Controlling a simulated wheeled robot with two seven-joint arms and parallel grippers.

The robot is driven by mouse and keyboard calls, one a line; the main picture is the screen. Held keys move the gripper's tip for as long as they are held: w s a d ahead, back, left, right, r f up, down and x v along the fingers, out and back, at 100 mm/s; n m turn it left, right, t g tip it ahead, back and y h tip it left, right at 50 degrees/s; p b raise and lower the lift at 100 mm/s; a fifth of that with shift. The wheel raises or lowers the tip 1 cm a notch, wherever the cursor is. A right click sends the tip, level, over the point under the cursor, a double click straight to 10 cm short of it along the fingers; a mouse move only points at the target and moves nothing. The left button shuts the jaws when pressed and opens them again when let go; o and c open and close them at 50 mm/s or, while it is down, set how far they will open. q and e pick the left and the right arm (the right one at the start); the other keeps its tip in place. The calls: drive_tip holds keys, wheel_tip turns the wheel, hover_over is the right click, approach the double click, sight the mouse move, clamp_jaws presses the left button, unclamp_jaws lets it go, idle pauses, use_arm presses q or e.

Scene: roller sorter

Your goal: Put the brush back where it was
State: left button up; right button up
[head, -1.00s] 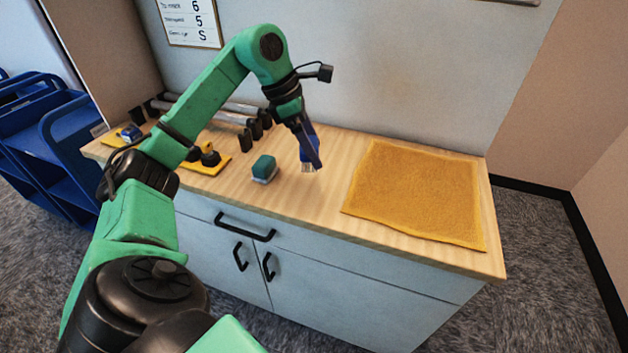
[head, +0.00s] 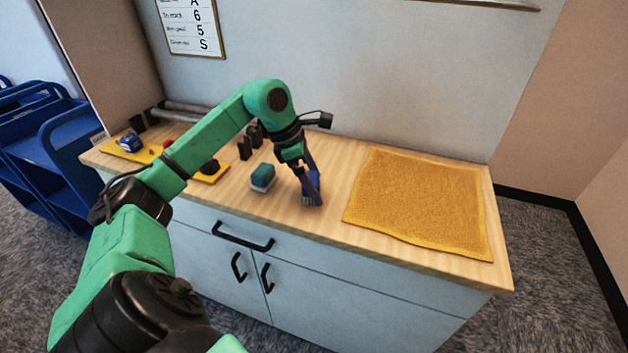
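I cannot tell whether the bristles touch the wood. The gripper's fingers are close around the brush and partly hide it. My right gripper is not in view.
The green block (head: 263,176) sits just left of the brush. A yellow cloth (head: 418,203) covers the right of the wooden counter (head: 285,204).

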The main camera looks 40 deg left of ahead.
use_arm(q)
drive_tip(key=p+v, duration=0.1)
drive_tip(key=v, duration=1.1)
drive_tip(key=shift+r, duration=0.1)
